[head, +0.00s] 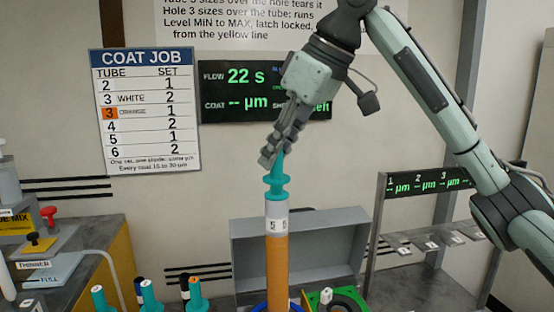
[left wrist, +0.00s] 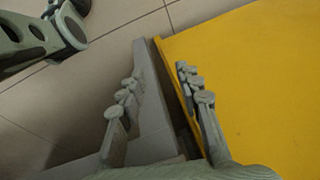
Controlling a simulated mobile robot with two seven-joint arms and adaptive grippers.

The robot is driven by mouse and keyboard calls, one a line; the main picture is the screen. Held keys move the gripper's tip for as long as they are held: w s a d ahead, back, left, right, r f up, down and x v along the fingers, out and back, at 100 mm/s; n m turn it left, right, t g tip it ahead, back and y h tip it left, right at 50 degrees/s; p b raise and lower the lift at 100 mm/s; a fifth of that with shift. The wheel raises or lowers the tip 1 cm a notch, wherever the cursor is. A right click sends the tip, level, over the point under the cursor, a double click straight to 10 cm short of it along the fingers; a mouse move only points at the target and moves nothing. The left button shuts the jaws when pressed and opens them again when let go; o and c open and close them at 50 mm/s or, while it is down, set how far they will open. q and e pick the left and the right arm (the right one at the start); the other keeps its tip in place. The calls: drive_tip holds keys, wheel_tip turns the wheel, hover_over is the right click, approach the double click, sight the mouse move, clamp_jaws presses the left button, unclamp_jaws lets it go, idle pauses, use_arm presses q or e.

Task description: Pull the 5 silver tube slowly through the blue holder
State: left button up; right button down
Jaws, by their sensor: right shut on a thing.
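The tube marked 5 (head: 277,255) stands upright in the lower middle of the head view. It has a pale band with the number 5 and an orange body below it. A teal plug (head: 276,187) with flanges sits in its top. My right gripper (head: 271,160) is shut on the tip of this plug from above. The blue holder (head: 262,307) shows only as a rim around the tube at the bottom edge; the rest is out of frame. In the left wrist view, my left gripper (left wrist: 157,85) is open and empty, its fingers apart.
Several teal-topped pieces (head: 195,290) stand at the lower left. A grey open box (head: 340,235) is behind the tube. A green part with a black ring (head: 335,300) is right of it. The dark display (head: 225,90) reads 22 s. A yellow surface (left wrist: 260,70) lies beside my left gripper.

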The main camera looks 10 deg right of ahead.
drive_tip(key=shift+r, duration=3.85)
drive_tip(key=shift+r, duration=1.65)
